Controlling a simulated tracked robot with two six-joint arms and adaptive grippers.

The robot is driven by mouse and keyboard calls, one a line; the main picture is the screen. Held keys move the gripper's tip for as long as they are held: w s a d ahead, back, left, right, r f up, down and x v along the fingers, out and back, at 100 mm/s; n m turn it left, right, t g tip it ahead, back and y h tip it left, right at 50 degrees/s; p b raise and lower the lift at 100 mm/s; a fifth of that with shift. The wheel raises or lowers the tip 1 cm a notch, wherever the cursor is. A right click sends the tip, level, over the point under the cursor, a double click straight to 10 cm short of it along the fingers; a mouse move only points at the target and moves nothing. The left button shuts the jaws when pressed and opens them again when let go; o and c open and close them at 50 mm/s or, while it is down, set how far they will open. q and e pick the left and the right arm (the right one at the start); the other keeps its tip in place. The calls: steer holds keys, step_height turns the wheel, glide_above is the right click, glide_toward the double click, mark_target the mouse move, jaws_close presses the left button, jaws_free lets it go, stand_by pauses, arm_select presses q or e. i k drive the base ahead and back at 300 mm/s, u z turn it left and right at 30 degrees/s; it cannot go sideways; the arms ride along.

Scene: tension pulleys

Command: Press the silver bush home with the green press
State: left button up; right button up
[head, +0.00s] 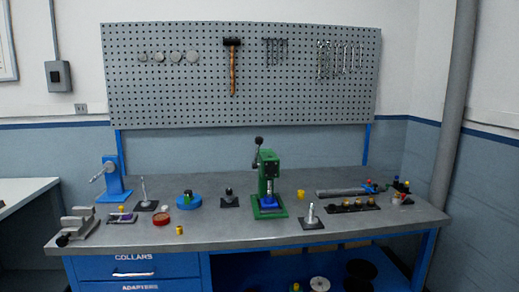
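The green press (268,163) stands upright near the middle of the bench, with its black-knobbed lever (257,150) pointing up. A blue piece (268,201) sits on its base under the ram. A small silvery part shows between the ram and the blue piece; I cannot tell if it is the bush or part of the press. A silver upright piece (310,212) on a dark base stands right of the press, and another slim silver upright (144,189) stands at the left. I cannot tell which silver piece is the bush. Neither gripper is in view.
The bench front centre is mostly clear.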

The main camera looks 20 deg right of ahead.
mark_target(258, 141)
steer(key=z, duration=0.05)
steer(key=i, duration=1)
steer(key=u, duration=0.05)
